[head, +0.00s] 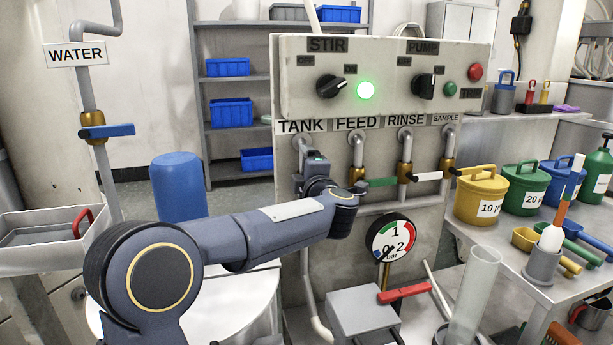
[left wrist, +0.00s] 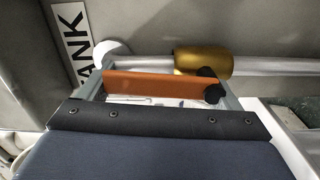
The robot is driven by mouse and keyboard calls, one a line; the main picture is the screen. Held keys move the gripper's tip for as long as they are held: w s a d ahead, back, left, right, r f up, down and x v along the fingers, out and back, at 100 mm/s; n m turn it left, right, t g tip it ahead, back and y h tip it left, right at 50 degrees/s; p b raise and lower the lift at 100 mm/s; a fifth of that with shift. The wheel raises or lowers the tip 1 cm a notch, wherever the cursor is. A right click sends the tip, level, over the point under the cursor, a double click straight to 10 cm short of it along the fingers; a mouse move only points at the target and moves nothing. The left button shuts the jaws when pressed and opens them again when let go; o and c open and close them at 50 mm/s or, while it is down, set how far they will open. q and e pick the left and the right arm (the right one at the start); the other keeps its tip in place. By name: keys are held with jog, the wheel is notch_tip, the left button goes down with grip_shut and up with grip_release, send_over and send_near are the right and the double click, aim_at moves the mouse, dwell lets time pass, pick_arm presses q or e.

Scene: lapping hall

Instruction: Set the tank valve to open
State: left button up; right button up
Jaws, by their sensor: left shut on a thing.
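The panel's TANK label (head: 302,126) sits above the tank pipe at the left of the valve row. My left gripper (head: 315,165) is at this pipe and hides most of the tank valve in the head view. In the left wrist view, an orange handle (left wrist: 150,84) lies between the fingers of the left gripper (left wrist: 160,88), which is shut on it. The handle lies roughly along the pipe (left wrist: 275,64), from a dark pivot by the brass valve body (left wrist: 203,62) toward the TANK label (left wrist: 75,42). My right gripper is not in view.
The green feed handle (head: 381,182) and white rinse handle (head: 428,176) stick out close to the right of my gripper. A pressure gauge (head: 390,242) and grey box (head: 362,310) are below. A blue-handled water valve (head: 120,130) is at far left.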

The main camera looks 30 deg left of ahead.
pick_arm(q)
jog(key=shift+f, duration=0.1)
dwell(0.4)
jog(key=o, duration=1.2)
jog(key=shift+o, duration=0.2)
jog(key=shift+s, duration=0.1)
jog(key=v, duration=0.7)
jog(key=shift+s+d, duration=0.2)
jog(key=shift+d, duration=0.1)
